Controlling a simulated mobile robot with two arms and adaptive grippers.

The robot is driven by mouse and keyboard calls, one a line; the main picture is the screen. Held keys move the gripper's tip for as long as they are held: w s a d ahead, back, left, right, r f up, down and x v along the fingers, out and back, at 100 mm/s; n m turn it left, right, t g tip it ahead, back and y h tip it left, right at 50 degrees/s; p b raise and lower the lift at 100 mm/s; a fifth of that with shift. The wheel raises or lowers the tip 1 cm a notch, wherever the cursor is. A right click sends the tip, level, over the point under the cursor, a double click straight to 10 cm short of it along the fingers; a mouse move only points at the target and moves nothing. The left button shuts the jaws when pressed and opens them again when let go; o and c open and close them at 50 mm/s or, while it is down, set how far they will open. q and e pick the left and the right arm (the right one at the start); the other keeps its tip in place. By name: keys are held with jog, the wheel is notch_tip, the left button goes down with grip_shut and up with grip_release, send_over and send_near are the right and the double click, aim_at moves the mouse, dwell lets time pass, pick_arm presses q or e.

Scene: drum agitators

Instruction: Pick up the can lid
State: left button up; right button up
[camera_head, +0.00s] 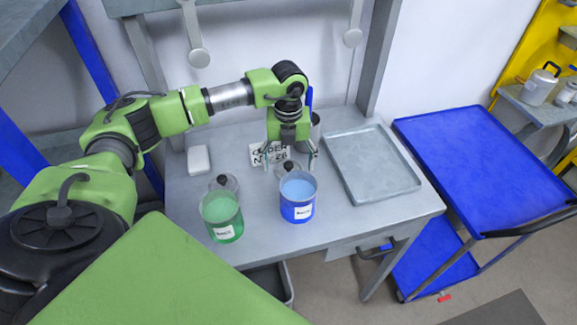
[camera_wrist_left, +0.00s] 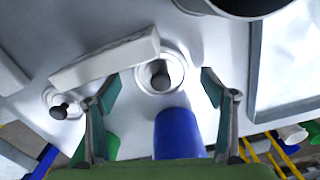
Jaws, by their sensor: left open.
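A can lid (camera_head: 288,170) with a black knob lies on the grey table just behind the blue can (camera_head: 297,199), and its near part is hidden by that can. In the wrist view the lid (camera_wrist_left: 160,77) is a pale disc lying between the fingers of my left gripper (camera_wrist_left: 160,84). In the head view my left gripper (camera_head: 290,163) points down over this lid, open and empty. A second lid (camera_head: 224,183) with a black knob lies behind the green can (camera_head: 222,217). It also shows at the left of the wrist view (camera_wrist_left: 62,106). My right gripper is not in view.
A white order sign (camera_head: 268,154) stands close behind the lid. A dark metal pot (camera_head: 315,130) stands behind my gripper. A grey tray (camera_head: 372,163) lies on the table's right, and a white block (camera_head: 199,159) on its left. A blue cart (camera_head: 470,165) stands right of the table.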

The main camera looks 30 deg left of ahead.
pick_arm(q)
jog(key=shift+f, duration=0.3)
jog(key=c, duration=1)
